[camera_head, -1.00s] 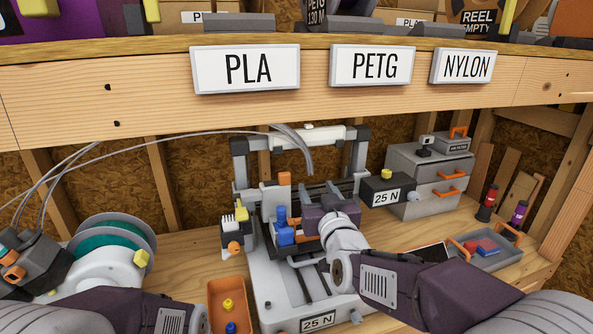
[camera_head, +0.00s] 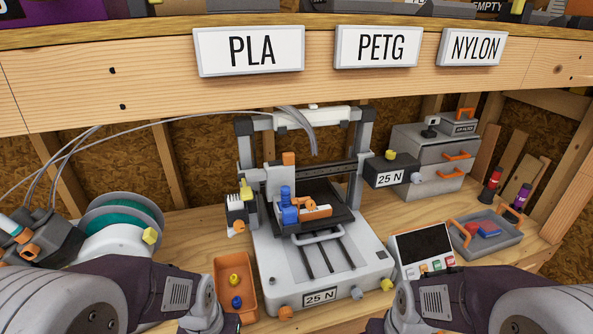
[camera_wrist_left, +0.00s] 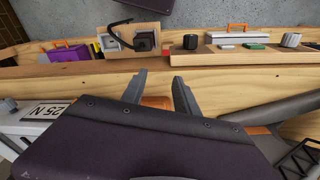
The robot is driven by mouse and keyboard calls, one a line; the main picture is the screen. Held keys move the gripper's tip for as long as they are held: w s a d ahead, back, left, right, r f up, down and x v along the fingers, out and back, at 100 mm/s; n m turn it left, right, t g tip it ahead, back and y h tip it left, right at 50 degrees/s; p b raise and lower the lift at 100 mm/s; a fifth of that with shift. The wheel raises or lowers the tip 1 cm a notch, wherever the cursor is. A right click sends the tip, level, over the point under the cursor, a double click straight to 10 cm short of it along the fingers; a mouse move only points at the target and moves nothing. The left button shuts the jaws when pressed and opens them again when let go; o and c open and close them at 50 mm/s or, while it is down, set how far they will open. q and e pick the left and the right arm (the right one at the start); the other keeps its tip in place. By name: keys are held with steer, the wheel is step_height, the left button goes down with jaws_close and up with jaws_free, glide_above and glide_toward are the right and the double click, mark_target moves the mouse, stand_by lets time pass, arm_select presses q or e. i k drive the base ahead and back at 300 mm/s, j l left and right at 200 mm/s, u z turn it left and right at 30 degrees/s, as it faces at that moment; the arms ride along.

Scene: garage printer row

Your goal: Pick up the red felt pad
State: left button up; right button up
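A red felt pad (camera_head: 478,226) lies in a grey tray (camera_head: 490,249) with orange handles, on the bench at the right in the head view. A blue pad (camera_head: 488,232) lies against or partly over it; I cannot tell which. My left gripper (camera_wrist_left: 159,92) is open in the left wrist view, its two fingers apart with nothing held between them. In the head view its fingers are hidden at the bottom edge, by the orange bin. My right arm is at the bottom right, left of and nearer than the tray; its gripper fingers are out of view.
A printer (camera_head: 330,262) stands mid-bench, with a control panel (camera_head: 422,247) between it and the tray. Red (camera_head: 489,183) and purple (camera_head: 520,198) cylinders stand behind the tray. An orange bin (camera_head: 246,293) sits left of the printer. A shelf beam (camera_head: 150,84) spans above.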

mark_target(472, 227)
steer(key=z, duration=1.35)
